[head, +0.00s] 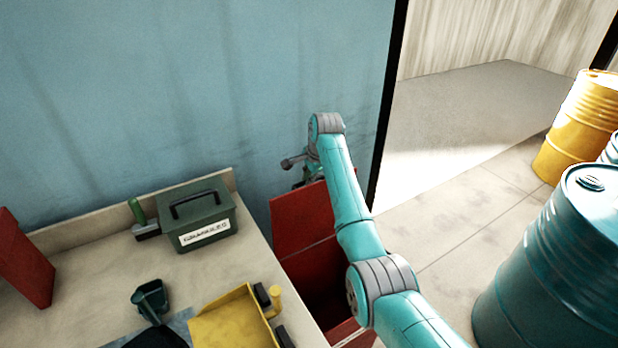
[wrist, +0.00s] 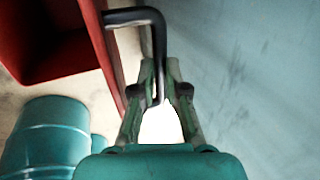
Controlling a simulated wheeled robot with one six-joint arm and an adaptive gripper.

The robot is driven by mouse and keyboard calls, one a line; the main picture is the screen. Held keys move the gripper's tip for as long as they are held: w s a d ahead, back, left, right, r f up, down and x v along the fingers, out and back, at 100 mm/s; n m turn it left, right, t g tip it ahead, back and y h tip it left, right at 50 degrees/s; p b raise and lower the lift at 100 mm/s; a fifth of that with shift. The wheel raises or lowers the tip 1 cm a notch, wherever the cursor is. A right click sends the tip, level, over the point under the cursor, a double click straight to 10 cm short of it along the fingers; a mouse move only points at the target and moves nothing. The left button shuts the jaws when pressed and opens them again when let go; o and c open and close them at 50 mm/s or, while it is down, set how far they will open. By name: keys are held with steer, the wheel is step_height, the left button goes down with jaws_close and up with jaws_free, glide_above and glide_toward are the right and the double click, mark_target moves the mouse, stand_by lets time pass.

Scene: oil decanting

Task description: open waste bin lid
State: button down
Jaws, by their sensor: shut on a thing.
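The red waste bin (head: 337,331) stands on the floor at the right end of the bench, partly hidden by my arm. Its red lid (head: 297,219) is raised at the wall side, and the dark inside of the bin shows below it. In the wrist view the lid (wrist: 97,40) is seen nearly edge-on at the upper left, with a black bent handle (wrist: 158,40) on it. My gripper (wrist: 160,88) is shut on this handle, its fingers on either side of the bar. In the head view the gripper is partly hidden behind the lid and arm.
A blue wall (head: 180,90) stands close behind the lid. The bench (head: 85,265) holds a dark green box (head: 205,222), a yellow tray (head: 230,318) and a dark green scoop-like item (head: 150,297). A teal drum (head: 560,270) and a yellow drum (head: 577,125) stand to the right.

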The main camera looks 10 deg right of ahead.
steer(key=shift+f, duration=0.15)
steer(key=c, duration=1.2)
jaws_free()
steer(key=shift+o, duration=0.2)
steer(key=v, duration=1.2)
steer(key=shift+d, duration=0.15)
